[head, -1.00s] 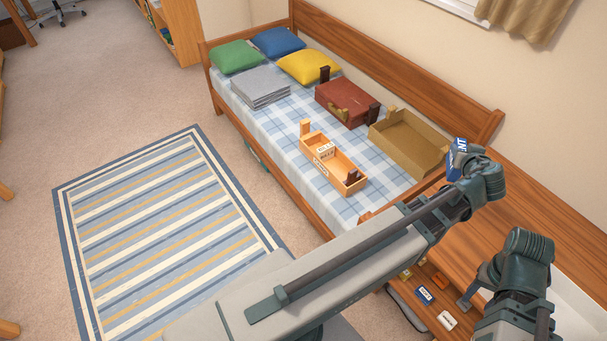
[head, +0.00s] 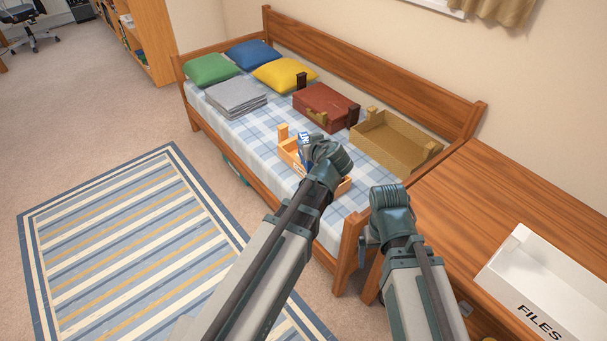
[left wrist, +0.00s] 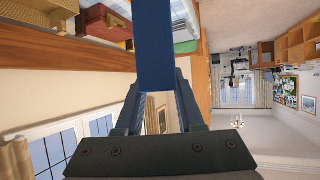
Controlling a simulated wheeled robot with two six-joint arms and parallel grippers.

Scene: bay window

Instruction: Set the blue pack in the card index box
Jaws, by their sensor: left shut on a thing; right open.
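The blue pack (head: 304,141) with white lettering is held by my left gripper (head: 313,149). In the left wrist view the pack (left wrist: 156,45) is upright between the two fingers of the gripper (left wrist: 156,88). In the head view the pack appears over the light wooden card index box (head: 288,152) on the bed; whether it is above the box or inside it I cannot tell. My left wrist hides much of the box. My right gripper (head: 369,240) is open near the bed's corner post, its fingertips partly hidden.
A tan open tray (head: 385,152) and a red-brown case (head: 325,105) lie behind the box. Grey folded cloth (head: 236,97) and cushions lie at the left. A white FILES box (head: 530,290) stands on the wooden desk (head: 490,215). The bed's front rail (head: 262,196) is close.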

